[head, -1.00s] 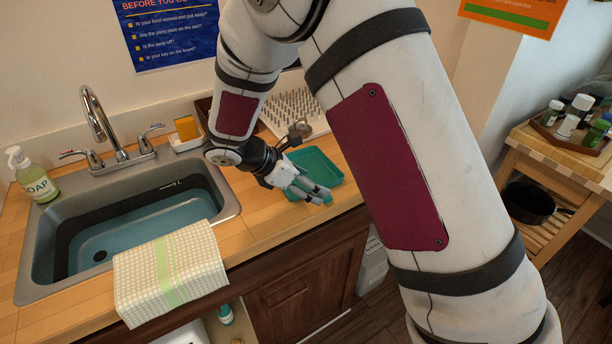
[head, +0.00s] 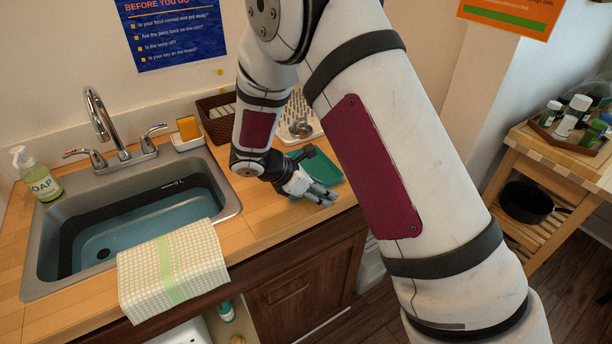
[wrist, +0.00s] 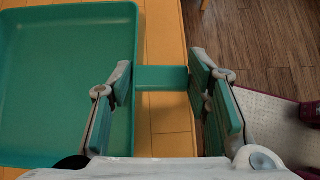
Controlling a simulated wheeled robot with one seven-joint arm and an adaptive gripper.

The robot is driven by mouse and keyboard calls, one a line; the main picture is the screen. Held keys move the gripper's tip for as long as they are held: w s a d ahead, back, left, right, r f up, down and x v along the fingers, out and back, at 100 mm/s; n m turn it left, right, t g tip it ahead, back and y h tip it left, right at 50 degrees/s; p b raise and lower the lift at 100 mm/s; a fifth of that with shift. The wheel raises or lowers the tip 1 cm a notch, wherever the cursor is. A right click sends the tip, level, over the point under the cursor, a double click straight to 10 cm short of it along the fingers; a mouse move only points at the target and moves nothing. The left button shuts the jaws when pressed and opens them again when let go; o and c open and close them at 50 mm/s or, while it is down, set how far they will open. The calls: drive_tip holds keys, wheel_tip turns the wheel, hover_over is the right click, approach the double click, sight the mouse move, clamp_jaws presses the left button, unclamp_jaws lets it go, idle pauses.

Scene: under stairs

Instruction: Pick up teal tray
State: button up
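The teal tray (head: 325,168) lies on the wooden counter right of the sink, partly hidden behind my arm and gripper. In the wrist view the tray (wrist: 65,75) fills the left side, flat and empty. A short teal tab (wrist: 160,78) sticks out from its right wall. My gripper (wrist: 161,88) is open, with one finger over the tray's wall and the other at the tab's outer end. The tab shows between the fingers; I cannot tell if they touch it. In the head view my gripper (head: 326,198) is at the tray's near edge.
The sink (head: 140,225) with water is to the left, with a checked towel (head: 172,270) over its front edge. A spiked drying rack (head: 298,112) and a brown basket (head: 215,122) stand behind. The counter's front edge is close to my gripper.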

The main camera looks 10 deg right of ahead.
drive_tip(key=shift+r, duration=0.15)
drive_tip(key=shift+r, duration=0.5)
wheel_tip(320, 180, up, 2)
drive_tip(key=shift+b, duration=0.3)
drive_tip(key=shift+s+a+r, duration=0.2)
drive_tip(key=shift+s+a, duration=0.05)
drive_tip(key=shift+s, duration=0.4)
drive_tip(key=s+a+r, duration=0.1)
drive_tip(key=s+a, duration=0.3)
drive_tip(key=s, duration=1)
drive_tip(key=shift+a+r+b, duration=0.2)
drive_tip(key=shift+b, duration=0.15)
drive_tip(key=o, duration=0.6)
clamp_jaws()
